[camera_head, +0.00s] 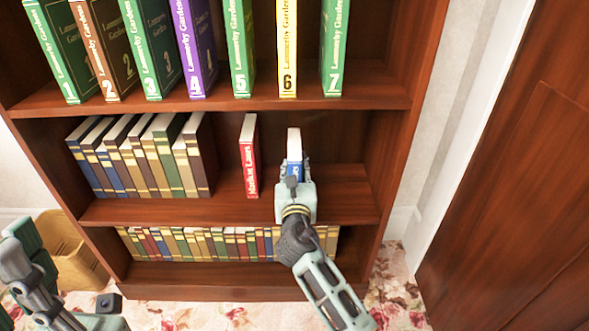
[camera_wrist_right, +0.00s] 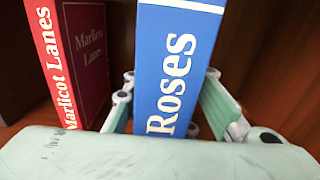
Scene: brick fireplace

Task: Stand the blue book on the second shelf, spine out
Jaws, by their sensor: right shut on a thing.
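The blue book (camera_head: 294,150) stands upright in my right gripper (camera_head: 295,172), within the bookcase's middle shelf (camera_head: 225,208), right of a red book (camera_head: 249,158). In the right wrist view the blue book (camera_wrist_right: 175,70) has its spine, lettered "Roses", facing the camera. My right gripper (camera_wrist_right: 168,118) has a finger on each side of it. The gripper hides the book's lower end, so I cannot tell whether it touches the shelf board. My left gripper is not clearly shown; only parts of my left arm appear at the lower left.
The red book (camera_wrist_right: 75,55) stands just left, apart from the blue one. A row of books (camera_head: 140,155) fills the shelf's left side. Numbered books (camera_head: 243,50) stand above, small books (camera_head: 200,243) below. The middle shelf's right end is free. A basket (camera_head: 70,255) stands lower left.

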